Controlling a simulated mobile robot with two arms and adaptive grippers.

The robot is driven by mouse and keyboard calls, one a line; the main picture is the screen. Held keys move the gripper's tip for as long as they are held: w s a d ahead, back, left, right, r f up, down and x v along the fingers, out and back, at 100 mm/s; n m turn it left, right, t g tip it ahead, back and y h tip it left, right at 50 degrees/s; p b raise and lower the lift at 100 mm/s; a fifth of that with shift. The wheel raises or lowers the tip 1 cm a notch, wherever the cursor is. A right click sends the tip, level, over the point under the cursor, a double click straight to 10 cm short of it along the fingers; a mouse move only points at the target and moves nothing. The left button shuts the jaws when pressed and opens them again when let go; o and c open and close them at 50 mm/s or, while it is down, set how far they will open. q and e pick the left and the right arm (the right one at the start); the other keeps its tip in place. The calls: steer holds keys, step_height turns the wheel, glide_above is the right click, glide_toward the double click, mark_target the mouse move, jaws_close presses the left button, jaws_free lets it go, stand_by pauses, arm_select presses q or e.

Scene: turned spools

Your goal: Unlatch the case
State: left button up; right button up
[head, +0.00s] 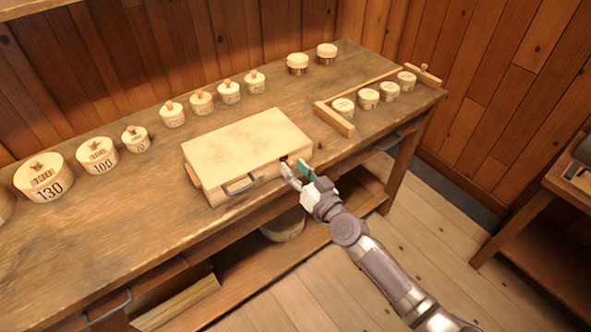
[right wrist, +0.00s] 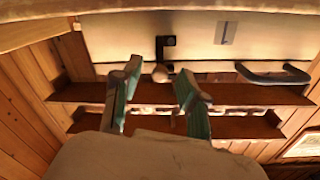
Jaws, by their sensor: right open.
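The pale wooden case (head: 245,140) lies closed on the workbench, with a dark grey handle (head: 240,185) on its front. A small dark latch (head: 284,158) shows at the right end of the front. In the right wrist view, the case (right wrist: 115,40) fills the top, with the black latch (right wrist: 167,44) and the handle (right wrist: 273,76) on it. A round knob (right wrist: 160,73) by the latch appears between my fingertips. My right gripper (head: 295,170) is open in front of the latch; its fingers (right wrist: 158,80) show no contact. My left gripper is out of view.
Lidded round canisters, one marked 130 (head: 45,178), line the workbench (head: 150,190) behind and left of the case. A wooden rack (head: 335,118) with several small canisters stands to the right. A drawer handle (head: 108,308) juts from the bench front.

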jaws_close()
stand_by(0.4)
steer(key=m+b, duration=0.1)
steer(key=m, duration=0.1)
steer(key=f+m+b, duration=0.1)
steer(key=m, duration=0.1)
steer(key=d+m+b, duration=0.1)
steer(key=m, duration=0.1)
steer(key=shift+w+d+f+m, duration=0.1)
steer(key=shift+w+f+m, duration=0.05)
steer(key=shift+w+m, duration=0.2)
steer(key=m+b, duration=0.1)
steer(key=m, duration=0.1)
steer(key=f+m, duration=0.1)
steer(key=m, duration=0.1)
steer(key=shift+w+d+m+b, duration=0.15)
steer(key=shift+d+m+b, duration=0.1)
steer(key=shift+b, duration=0.1)
steer(key=shift+f, duration=0.1)
